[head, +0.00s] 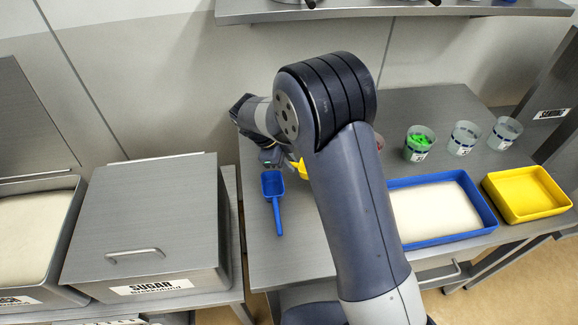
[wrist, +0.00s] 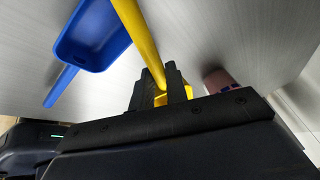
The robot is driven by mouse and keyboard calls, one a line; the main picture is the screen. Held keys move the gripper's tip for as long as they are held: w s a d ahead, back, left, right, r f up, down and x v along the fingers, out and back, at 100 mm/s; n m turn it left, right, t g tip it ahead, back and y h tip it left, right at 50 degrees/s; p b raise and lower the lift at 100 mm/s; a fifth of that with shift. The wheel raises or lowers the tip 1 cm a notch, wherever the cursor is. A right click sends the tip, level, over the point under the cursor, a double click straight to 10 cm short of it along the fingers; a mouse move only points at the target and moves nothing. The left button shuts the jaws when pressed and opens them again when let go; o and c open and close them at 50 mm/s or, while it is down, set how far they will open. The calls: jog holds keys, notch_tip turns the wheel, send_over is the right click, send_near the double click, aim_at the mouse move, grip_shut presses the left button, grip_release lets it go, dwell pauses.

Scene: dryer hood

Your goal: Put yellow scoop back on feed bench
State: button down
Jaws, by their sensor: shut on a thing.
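The yellow scoop (wrist: 142,42) is in my gripper (wrist: 162,88) in the wrist view, with its handle between the two dark fingers. In the head view a small bit of the yellow scoop (head: 300,168) shows beside my arm; the rest is hidden behind the arm. My gripper is shut on the scoop, over the left part of the feed bench (head: 262,258). I cannot tell whether the scoop touches the bench top. A blue scoop (head: 272,186) lies on the bench just left of my gripper, and it also shows in the wrist view (wrist: 92,35).
A blue tray of white powder (head: 492,212) and a yellow tray (head: 526,194) stand on the right of the bench. Cups stand behind them, one with green items (head: 418,144). A lidded sugar bin (head: 146,222) stands left of the bench. A shelf (head: 400,10) hangs above.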

notch_tip(320, 180, down, 3)
jog(key=shift+r+p, duration=0.1)
jog(key=shift+p, duration=0.2)
jog(key=shift+f+b, duration=0.3)
jog(key=shift+b, duration=0.15)
jog(key=c, duration=1.4)
grip_release()
jog(key=shift+r, duration=0.1)
jog(key=shift+r, duration=0.1)
jog(key=shift+r+p, duration=0.2)
jog(key=shift+p, duration=0.3)
jog(key=shift+a+r+b, duration=0.25)
jog(key=shift+b, duration=0.1)
jog(key=b+v, duration=0.2)
jog(key=v, duration=0.9)
jog(key=shift+r, duration=0.1)
